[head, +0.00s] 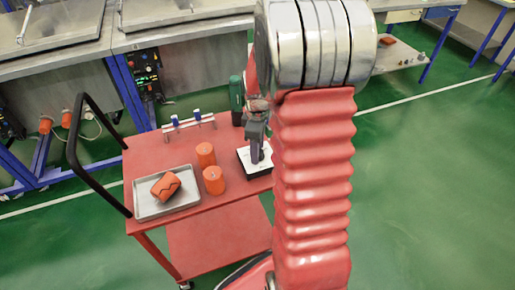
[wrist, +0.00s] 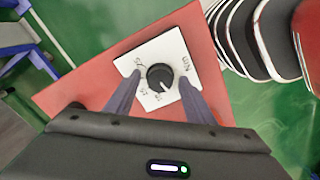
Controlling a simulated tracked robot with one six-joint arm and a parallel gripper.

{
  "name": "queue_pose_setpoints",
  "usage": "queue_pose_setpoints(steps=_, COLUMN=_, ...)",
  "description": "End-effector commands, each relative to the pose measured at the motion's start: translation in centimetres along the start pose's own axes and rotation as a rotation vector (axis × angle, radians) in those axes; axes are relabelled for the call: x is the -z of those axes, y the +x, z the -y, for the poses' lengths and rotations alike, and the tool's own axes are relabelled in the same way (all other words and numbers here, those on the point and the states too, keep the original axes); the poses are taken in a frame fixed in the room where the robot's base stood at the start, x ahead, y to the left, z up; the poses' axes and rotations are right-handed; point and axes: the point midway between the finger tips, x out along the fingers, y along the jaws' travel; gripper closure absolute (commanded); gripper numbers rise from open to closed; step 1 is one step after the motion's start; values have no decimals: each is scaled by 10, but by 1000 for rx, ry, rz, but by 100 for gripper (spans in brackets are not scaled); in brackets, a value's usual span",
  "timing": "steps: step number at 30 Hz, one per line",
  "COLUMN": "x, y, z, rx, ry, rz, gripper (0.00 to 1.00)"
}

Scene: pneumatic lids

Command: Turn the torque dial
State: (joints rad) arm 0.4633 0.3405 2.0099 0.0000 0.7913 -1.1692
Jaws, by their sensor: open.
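The torque dial (wrist: 160,76) is a round black knob with a white pointer mark. In the wrist view my gripper (wrist: 157,84) is open, with one dark finger on each side of the knob. The fingers look apart from the knob, but I cannot tell their exact height over it. In the head view my gripper (head: 255,158) points down at the white plate (head: 246,166), and the knob is hidden behind the fingers.
The red cart (head: 150,150) also holds a metal tray (head: 146,208) with an orange block (head: 166,187), two orange cylinders (head: 214,180), a small rack (head: 188,123) with blue-topped items and a dark green cylinder (head: 236,100). A black handle (head: 74,140) rises at the cart's left.

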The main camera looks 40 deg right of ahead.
Motion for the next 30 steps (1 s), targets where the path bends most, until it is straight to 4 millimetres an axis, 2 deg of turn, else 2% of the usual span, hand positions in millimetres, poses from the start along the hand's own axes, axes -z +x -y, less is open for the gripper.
queue_pose_setpoints(steps=2, x=0, y=0, z=0, rx=0, ry=-1, rz=0, gripper=51)
queue_pose_setpoints(steps=19, x=0, y=0, z=0, rx=-1, ry=0, rz=0, gripper=91)
queue_pose_setpoints(steps=30, x=0, y=-1, z=-1, rx=-2, ry=42, rz=0, gripper=92)
